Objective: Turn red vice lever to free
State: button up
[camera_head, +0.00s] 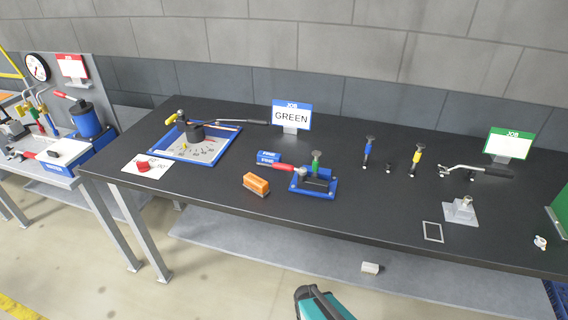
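A small blue vice (327,187) stands on the black bench, a little left of the bench's middle. Its red lever (275,166) points left from a metal pivot at the vice's left end. A green-topped upright part (316,160) stands at the vice. Letters on the vice are too small to read. My gripper (308,291) seems to be the dark end of the teal part at the bottom edge, in front of the bench and well apart from the vice. Its fingers are not clear, and I see nothing held.
An orange block (256,184) lies just left of the vice, near the lever. A blue-framed dial plate (232,142) is at the left. A sign (291,115) reads GREEN. Blue and yellow upright tools (415,161) stand to the right. The bench front (370,225) is clear.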

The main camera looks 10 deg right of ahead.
aim_at(303, 170)
jog(key=z, duration=0.05)
jog(key=k, duration=1.3)
jog(key=u, duration=0.45)
jog(key=i, duration=0.9)
jog(key=u, duration=0.55)
